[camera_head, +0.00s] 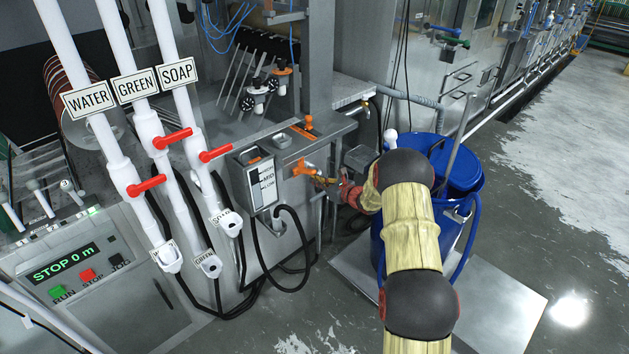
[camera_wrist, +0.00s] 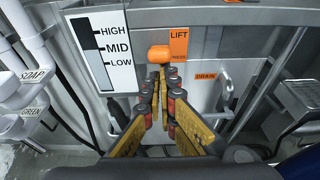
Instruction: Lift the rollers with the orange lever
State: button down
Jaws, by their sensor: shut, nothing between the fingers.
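The orange lever ends in an orange knob (camera_wrist: 158,54) beside an orange label reading LIFT and PRESS (camera_wrist: 178,45). In the head view, an orange handle (camera_head: 302,168) on the metal cabinet's face, just right of the level gauge, appears to be this lever. My gripper (camera_wrist: 160,82) is shut and empty, with its fingertips just below the knob in the wrist view. I cannot tell whether they touch it. In the head view my gripper (camera_head: 345,190) reaches left toward the handle, partly hidden by my wrist. I cannot make out which rollers the lever moves.
A HIGH, MID, LOW gauge (camera_wrist: 98,48) sits left of the lever, and a DRAIN label (camera_wrist: 206,77) right of it. A blue barrel (camera_head: 458,170) stands behind my arm. Pipes with red valve handles (camera_head: 172,139) stand left. Open floor lies to the right.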

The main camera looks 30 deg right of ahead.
jog(key=shift+w+r+p, duration=0.2)
jog(key=shift+r+p, duration=0.1)
jog(key=shift+r, duration=0.5)
jog(key=s+d+b, duration=0.1)
jog(key=s+d, duration=0.2)
jog(key=s, duration=0.8)
jog(key=shift+d, duration=0.15)
jog(key=shift+s+r, duration=0.1)
dwell(0.4)
